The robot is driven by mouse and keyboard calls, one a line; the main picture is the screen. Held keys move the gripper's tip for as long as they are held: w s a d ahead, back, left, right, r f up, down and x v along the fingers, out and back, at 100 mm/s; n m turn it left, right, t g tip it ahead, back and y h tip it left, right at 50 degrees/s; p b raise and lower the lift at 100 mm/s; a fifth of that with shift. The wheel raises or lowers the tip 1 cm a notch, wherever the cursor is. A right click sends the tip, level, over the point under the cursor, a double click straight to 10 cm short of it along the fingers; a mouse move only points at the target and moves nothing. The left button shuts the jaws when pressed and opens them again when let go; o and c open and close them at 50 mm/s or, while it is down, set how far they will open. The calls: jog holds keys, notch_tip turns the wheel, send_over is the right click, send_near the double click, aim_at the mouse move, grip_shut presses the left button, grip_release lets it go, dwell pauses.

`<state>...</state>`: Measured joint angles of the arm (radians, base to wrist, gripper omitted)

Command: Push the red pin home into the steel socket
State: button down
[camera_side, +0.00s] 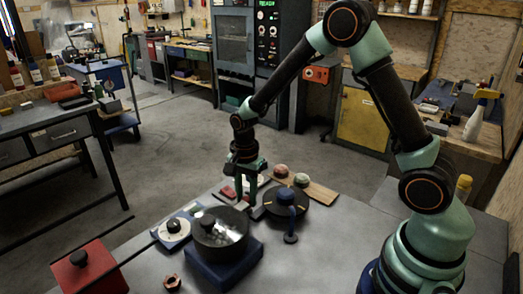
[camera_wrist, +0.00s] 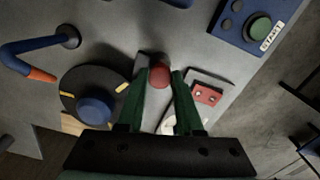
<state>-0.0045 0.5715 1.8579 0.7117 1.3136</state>
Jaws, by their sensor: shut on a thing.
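My gripper (camera_side: 244,203) reaches down over the grey worktop in the side view. In the wrist view its two green fingers (camera_wrist: 160,85) are closed on the red pin (camera_wrist: 159,75), whose rounded red end shows between the fingertips. The pin is too small to make out surely in the side view. A grey block (camera_wrist: 141,63) lies just left of the pin in the wrist view, partly behind the left finger. I cannot tell whether it is the steel socket, or whether the pin touches it.
A black disc with a blue knob (camera_side: 286,199) stands close right of my gripper. A dark round pot-like part on a blue base (camera_side: 222,266) stands in front. A white box with a red panel (camera_wrist: 208,95) lies close right of the fingers.

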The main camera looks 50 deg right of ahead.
jog(key=shift+c, duration=2.4)
grip_release()
notch_tip(320, 180, up, 11)
jog(key=s+r+n+t, duration=0.5)
jog(key=s+r+n, duration=0.5)
jog(key=s+n, duration=0.3)
jog(key=shift+n+t, duration=0.3)
jog(key=shift+n, duration=0.7)
